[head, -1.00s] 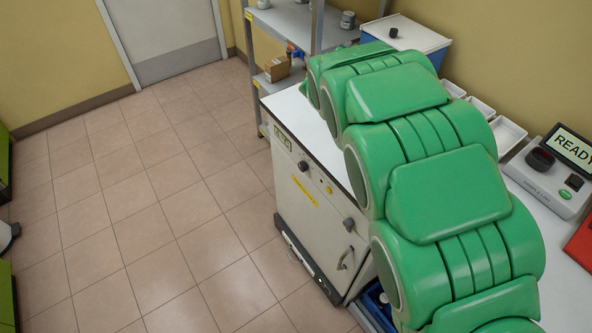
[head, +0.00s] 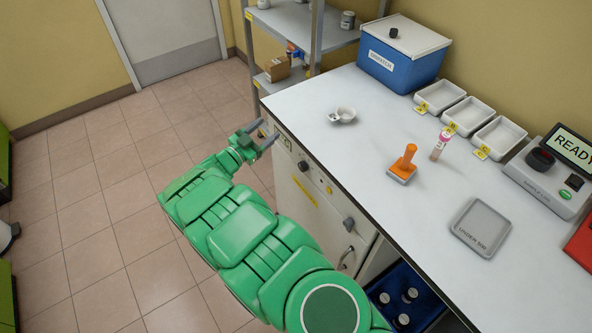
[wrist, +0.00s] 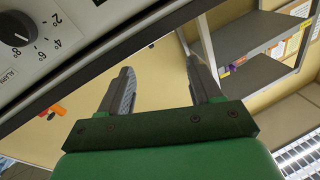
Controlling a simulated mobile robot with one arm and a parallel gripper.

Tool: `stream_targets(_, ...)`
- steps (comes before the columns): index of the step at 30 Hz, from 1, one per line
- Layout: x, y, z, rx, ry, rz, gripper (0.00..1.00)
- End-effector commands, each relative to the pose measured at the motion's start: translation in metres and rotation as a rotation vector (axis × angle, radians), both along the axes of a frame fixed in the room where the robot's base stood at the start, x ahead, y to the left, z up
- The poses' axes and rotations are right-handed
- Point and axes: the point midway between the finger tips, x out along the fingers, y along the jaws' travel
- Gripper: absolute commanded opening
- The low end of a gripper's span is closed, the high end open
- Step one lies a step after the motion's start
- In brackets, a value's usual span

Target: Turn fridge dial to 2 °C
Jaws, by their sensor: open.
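The white fridge (head: 310,222) stands under the bench. A black round dial (head: 303,166) sits on the upper part of its front. In the wrist view the dial (wrist: 14,28) is at the upper left, partly cut off, with 2, 4, 6 and 8 beside it. A small white mark on its lower right seems to point toward the 6 and 8 side; the exact number is unclear. My gripper (head: 262,138) is open and empty near the fridge's far upper corner, apart from the dial. Its spread fingers (wrist: 160,68) show in the wrist view.
The white bench top (head: 350,135) overhangs the fridge. It holds an orange-handled stamp (head: 404,162), a pink-capped tube (head: 440,145) and a blue box (head: 400,65). A grey shelf (head: 315,35) stands beyond my gripper.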

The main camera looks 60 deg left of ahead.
Motion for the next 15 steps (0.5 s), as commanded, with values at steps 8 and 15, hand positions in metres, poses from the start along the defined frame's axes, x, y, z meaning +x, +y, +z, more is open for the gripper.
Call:
stream_targets(8, -0.028, -0.079, -0.092, -0.119, 0.054, -0.229, 0.64)
stream_targets(15, -0.029, -0.102, -0.113, -0.155, 0.07, -0.294, 0.64)
